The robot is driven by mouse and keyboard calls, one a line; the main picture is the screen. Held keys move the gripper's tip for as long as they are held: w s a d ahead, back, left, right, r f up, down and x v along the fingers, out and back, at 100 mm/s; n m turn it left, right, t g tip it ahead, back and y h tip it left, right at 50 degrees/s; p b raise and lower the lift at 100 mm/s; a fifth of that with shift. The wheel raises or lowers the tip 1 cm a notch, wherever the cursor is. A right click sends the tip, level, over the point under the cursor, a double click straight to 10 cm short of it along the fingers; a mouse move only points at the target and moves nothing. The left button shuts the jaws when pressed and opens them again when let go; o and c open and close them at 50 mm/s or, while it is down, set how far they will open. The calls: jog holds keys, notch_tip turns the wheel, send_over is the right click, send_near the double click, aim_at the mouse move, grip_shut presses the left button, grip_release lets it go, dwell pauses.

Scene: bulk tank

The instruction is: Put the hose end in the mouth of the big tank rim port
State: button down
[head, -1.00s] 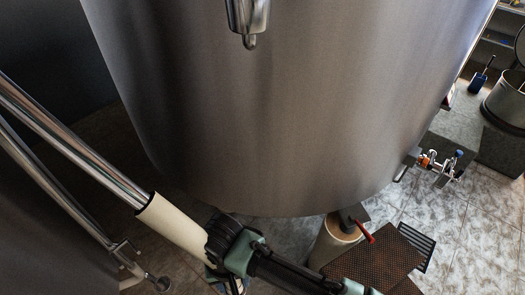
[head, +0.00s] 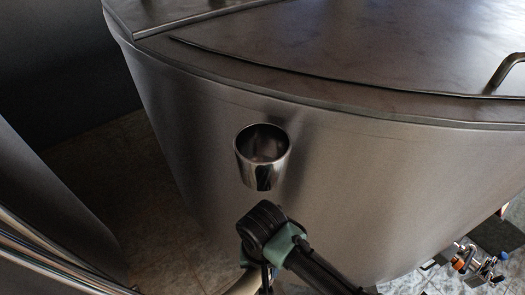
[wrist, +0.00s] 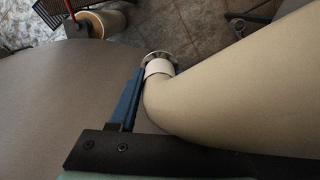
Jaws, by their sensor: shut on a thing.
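The big tank (head: 400,190) is a large brushed-steel vessel. Its rim port (head: 262,172) is a shiny metal cup on the outer wall below the rim, with its mouth open upward and empty. My gripper is below the port in the head view, its jaws mostly hidden behind my wrist. In the wrist view a blue finger of my gripper (wrist: 128,100) presses against the thick beige hose (wrist: 230,95); the other finger is hidden. The hose end (wrist: 158,64) has a pale collar and a metal ring, and sticks out past the finger. Only a bit of hose (head: 243,284) shows in the head view.
The tank lid (head: 330,45) has a raised edge and a handle (head: 507,72). Valves (head: 470,262) stick out low at the right. Chrome pipes (head: 50,255) lie at lower left. A red-handled fitting (wrist: 73,12) stands near a roll (wrist: 98,20) on the floor.

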notch_tip(320, 180, up, 2)
jog(key=shift+r+p, duration=0.1)
jog(key=shift+p, duration=0.3)
jog(key=shift+a, duration=0.1)
jog(key=shift+w+f, duration=0.1)
jog(key=shift+f, duration=0.2)
